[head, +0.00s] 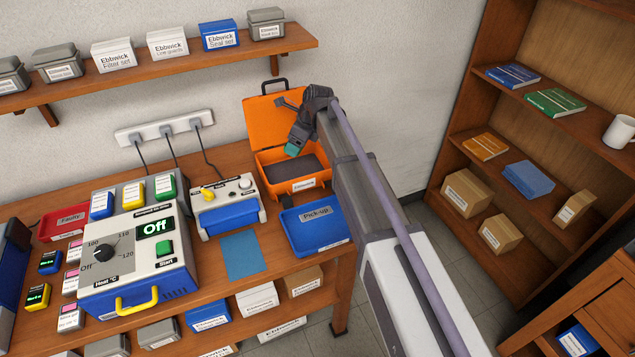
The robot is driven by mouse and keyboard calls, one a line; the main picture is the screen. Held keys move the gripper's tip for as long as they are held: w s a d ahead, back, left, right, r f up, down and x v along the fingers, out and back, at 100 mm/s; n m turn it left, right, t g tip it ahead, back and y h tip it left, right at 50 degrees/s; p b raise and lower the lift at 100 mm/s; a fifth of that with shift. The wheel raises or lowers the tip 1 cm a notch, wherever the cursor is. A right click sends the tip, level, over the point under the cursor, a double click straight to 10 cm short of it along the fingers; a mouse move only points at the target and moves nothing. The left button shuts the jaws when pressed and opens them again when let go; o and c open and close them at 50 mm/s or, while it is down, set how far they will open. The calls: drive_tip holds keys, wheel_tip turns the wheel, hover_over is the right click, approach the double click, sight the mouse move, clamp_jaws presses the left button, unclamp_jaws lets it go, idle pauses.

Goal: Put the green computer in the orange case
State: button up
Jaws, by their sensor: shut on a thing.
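The orange case (275,122) stands open at the back right of the bench, its lid up against the wall and its dark padded inside showing. My gripper (293,146) reaches over the case from the right, pointing down. It is shut on a small green thing, which looks like the green computer (291,150), above the case's inside. Most of the computer is hidden by the gripper, and I cannot tell whether it touches the padding.
A blue Pick-up tray (322,246) sits in front of the case. A white-and-blue device (228,208) stands to its left, and the larger heater box (137,262) is farther left. A blue mat (243,255) lies bare. A shelf (160,68) runs along the wall above.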

sight(295, 173)
drive_tip(key=shift+w+a+f, duration=0.45)
drive_tip(key=shift+w+f, duration=0.2)
drive_tip(key=shift+w, duration=0.1)
wheel_tip(295, 173, down, 10)
drive_tip(key=b, duration=1)
drive_tip(key=shift+d+f+b, duration=0.1)
drive_tip(key=shift+f+b, duration=0.05)
drive_tip(key=shift+b, duration=0.2)
drive_tip(key=shift+s+r, duration=0.1)
drive_tip(key=shift+r, duration=0.2)
drive_tip(key=shift+f, duration=0.25)
drive_tip(key=o, duration=1)
drive_tip(key=shift+c, duration=0.2)
drive_tip(key=shift+r, duration=0.1)
drive_tip(key=p+v, duration=1.1)
drive_tip(key=v, duration=0.1)
drive_tip(key=shift+p, duration=0.3)
